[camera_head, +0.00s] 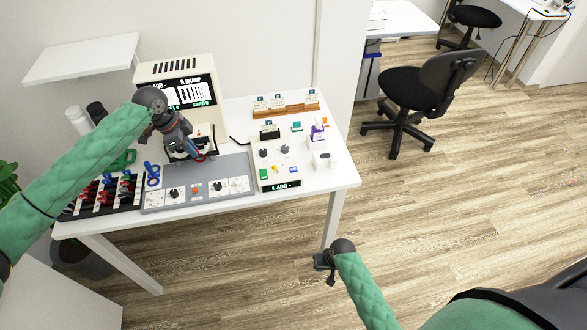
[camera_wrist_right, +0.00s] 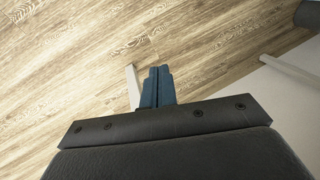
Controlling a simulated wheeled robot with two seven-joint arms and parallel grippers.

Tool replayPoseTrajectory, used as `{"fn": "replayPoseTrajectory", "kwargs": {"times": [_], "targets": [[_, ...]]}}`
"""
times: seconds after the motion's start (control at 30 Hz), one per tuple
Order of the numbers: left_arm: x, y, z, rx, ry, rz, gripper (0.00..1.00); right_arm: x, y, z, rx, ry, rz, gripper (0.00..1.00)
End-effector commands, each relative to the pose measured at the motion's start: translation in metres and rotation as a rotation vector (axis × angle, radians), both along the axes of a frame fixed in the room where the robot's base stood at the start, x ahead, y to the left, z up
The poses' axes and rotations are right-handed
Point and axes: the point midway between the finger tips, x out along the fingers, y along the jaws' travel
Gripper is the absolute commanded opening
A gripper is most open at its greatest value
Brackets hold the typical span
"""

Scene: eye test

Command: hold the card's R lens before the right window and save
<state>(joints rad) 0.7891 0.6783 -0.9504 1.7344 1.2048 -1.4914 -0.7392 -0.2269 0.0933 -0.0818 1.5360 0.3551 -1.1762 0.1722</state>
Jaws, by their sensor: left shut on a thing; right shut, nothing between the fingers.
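My left gripper (camera_head: 193,150) is shut on a small red-edged thing, probably a lens (camera_head: 199,158). It is in front of the cream machine (camera_head: 186,68); the gripper and arm hide the window area, so I cannot tell how the lens lines up. The machine's dark screen (camera_head: 190,93) shows "R SHARP", striped bars and green text that seems to include "SAVED".
A black rack (camera_head: 104,193) with red, blue and green lens handles stands at the table's left. A grey panel (camera_head: 197,186) with knobs lies at the front middle. A wooden card holder (camera_head: 286,110) is behind. An office chair (camera_head: 420,85) stands beyond on open floor.

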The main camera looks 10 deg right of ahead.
Motion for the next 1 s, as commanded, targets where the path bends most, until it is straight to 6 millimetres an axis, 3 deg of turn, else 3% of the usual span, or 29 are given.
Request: {"fn": "replayPoseTrajectory", "kwargs": {"times": [0.1,0.3,0.6,0.8,1.0], "targets": [[0.000,0.000,0.000,0.000,0.000,0.000,0.00,0.029,0.002,0.042,0.060,0.011,-0.027,0.00],[0.000,0.000,0.000,0.000,0.000,0.000,0.00,0.064,0.007,0.114,0.160,0.037,-0.047,0.00],[0.000,0.000,0.000,0.000,0.000,0.000,0.00,0.094,0.012,0.223,0.292,0.073,-0.026,0.00],[0.000,0.000,0.000,0.000,0.000,0.000,0.00,0.107,0.007,0.282,0.313,0.077,-0.004,0.00],[0.000,0.000,0.000,0.000,0.000,0.000,0.00,0.130,-0.012,0.327,0.235,0.052,-0.024,0.00]]}}
